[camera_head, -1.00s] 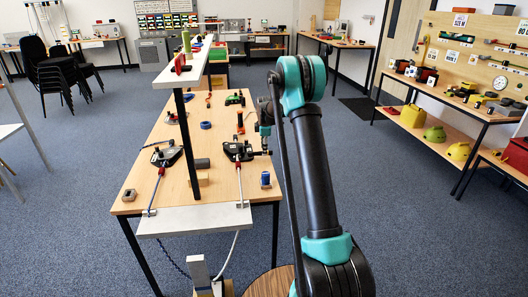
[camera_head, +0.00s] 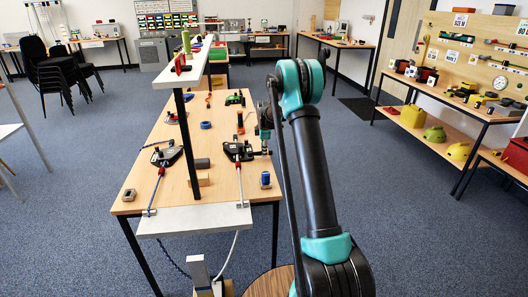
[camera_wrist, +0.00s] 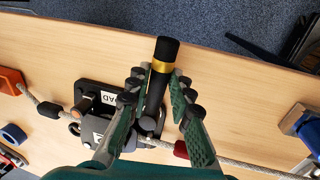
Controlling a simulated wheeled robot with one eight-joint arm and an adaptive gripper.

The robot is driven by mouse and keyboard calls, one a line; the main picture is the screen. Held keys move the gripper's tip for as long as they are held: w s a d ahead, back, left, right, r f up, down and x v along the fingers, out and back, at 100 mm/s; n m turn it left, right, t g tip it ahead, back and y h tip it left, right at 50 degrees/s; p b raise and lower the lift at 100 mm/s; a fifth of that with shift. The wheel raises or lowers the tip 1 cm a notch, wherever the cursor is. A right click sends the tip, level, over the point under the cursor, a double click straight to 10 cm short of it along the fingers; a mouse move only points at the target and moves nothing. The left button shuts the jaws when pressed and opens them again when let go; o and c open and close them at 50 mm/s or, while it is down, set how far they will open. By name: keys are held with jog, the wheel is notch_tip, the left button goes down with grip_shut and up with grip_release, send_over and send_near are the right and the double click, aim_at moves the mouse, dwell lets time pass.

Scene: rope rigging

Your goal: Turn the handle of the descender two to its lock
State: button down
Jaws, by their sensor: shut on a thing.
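My gripper (camera_wrist: 158,88) is shut on the black handle (camera_wrist: 166,50) of a descender, with one finger on each side. The handle has a gold band near its end and points toward the top of the wrist view, toward the table edge. The descender's dark body (camera_wrist: 96,98) lies at the handle's lower left, partly hidden by my left finger. A pale rope runs through it. In the head view this is the right-hand descender (camera_head: 236,151) on the table. A second, similar descender (camera_head: 167,156) sits to its left.
An orange block (camera_wrist: 10,81) and a blue ring (camera_wrist: 13,134) lie left in the wrist view. A blue item (camera_wrist: 305,126) stands at the right near the rope. In the head view, a dark post (camera_head: 187,140) holding a white beam rises between the descenders.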

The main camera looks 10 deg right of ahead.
jog(key=shift+s, duration=0.15)
jog(key=s+m, duration=0.1)
jog(key=m, duration=0.1)
jog(key=s+a+m, duration=0.1)
jog(key=m, duration=0.1)
jog(key=shift+s+m+h, duration=0.25)
jog(key=shift+m+h, duration=0.05)
jog(key=shift+h, duration=0.1)
jog(key=s+a+m, duration=0.1)
jog(key=m, duration=0.1)
jog(key=s+a+m, duration=0.1)
jog(key=m, duration=0.1)
jog(key=shift+m+g+h, duration=0.3)
jog(key=shift+g, duration=0.1)
jog(key=a+m, duration=0.1)
jog(key=s+m, duration=0.1)
jog(key=m, duration=0.1)
jog(key=shift+a+m+g, duration=0.3)
jog(key=shift+a, duration=0.1)
jog(key=shift+s+a+m+g+h, duration=0.1)
jog(key=shift+a+m+g+h, duration=0.1)
jog(key=shift+a+m, duration=0.75)
jog(key=shift+s+a+m+g+h, duration=0.15)
jog(key=shift+a+m, duration=0.25)
jog(key=shift+m, duration=0.95)
jog(key=c, duration=1.3)
grip_release()
jog(key=shift+c, duration=0.2)
